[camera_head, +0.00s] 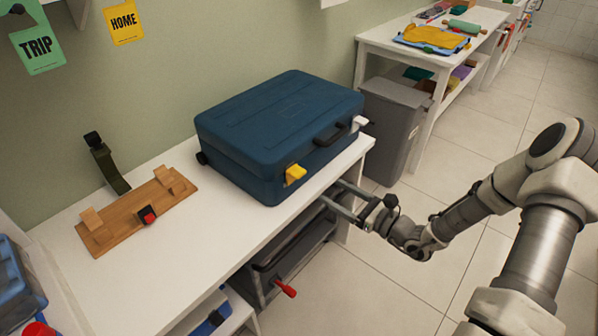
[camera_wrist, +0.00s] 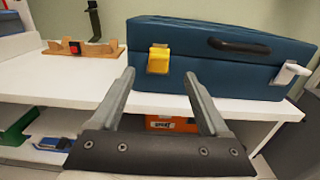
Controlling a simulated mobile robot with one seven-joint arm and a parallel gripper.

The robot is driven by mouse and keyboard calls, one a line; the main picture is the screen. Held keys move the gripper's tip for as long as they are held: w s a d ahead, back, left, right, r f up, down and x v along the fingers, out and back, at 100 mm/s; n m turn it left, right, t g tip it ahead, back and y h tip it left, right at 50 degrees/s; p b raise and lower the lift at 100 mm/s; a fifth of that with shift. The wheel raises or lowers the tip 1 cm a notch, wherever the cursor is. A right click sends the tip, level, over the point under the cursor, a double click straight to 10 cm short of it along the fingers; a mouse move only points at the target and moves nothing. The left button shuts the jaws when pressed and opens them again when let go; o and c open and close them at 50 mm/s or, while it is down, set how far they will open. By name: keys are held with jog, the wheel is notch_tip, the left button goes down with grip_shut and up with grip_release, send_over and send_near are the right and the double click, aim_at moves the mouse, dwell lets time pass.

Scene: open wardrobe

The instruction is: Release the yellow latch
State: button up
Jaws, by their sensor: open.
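A blue suitcase (camera_head: 280,125) lies shut on the white table. Its yellow latch (camera_head: 295,174) is on the front face, left of the dark handle (camera_head: 330,135). A white latch (camera_head: 359,123) is on the right of the same face. In the wrist view, the yellow latch (camera_wrist: 158,59) is at upper centre and the white latch (camera_wrist: 290,73) at the right. My gripper (camera_head: 342,197) is open and empty, in front of the table's front edge and below the suitcase front. In the wrist view its fingers (camera_wrist: 160,78) point toward the suitcase and do not appear to touch the latch.
A wooden board (camera_head: 138,210) with blocks and a red piece sits left on the table (camera_head: 215,240). A grey bin (camera_head: 393,125) stands at the right.

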aim_at(303, 174)
jog(key=b+x, duration=0.1)
jog(key=x, duration=1.1)
jog(key=shift+w+a, duration=0.25)
jog(key=shift+a, duration=0.05)
